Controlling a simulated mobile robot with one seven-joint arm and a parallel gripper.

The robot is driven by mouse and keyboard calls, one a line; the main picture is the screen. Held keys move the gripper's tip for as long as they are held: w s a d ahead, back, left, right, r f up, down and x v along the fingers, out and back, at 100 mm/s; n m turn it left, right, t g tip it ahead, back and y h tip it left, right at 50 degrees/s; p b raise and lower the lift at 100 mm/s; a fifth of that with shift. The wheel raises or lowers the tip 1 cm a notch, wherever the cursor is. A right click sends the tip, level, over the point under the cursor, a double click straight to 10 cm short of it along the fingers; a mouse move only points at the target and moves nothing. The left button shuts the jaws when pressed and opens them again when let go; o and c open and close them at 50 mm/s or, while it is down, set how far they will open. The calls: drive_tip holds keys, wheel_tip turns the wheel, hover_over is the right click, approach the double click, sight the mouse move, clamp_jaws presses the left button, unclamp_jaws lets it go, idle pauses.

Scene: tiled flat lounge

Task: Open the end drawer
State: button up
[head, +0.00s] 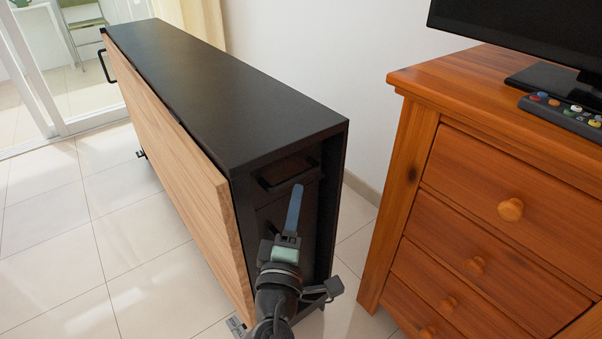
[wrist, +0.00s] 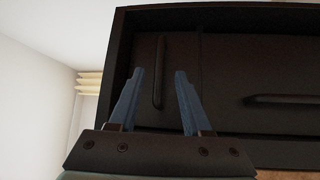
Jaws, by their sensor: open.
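A long black cabinet (head: 225,80) with a wooden side panel stands at the left centre. The end drawer (head: 308,196) is set in its narrow near end and looks shut. Its dark bar handle (head: 289,178) is near the top and shows upright in the wrist view (wrist: 160,85). My gripper (head: 297,187) is open and empty, its blue fingers close to the handle. In the wrist view the handle appears between the two fingertips (wrist: 160,72). I cannot tell whether the fingers reach around it. My wrist hides part of the end face below.
A second bar handle (wrist: 285,100) shows at the right in the wrist view. An orange wooden chest of drawers (head: 500,200) stands close on the right, with a television (head: 530,30) and a remote (head: 565,115) on top. Tiled floor (head: 90,240) is clear at left.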

sight(301, 174)
drive_tip(key=x, duration=0.7)
drive_tip(key=shift+w+b, duration=0.25)
drive_tip(key=shift+b, duration=0.15)
clamp_jaws()
idle(1.0)
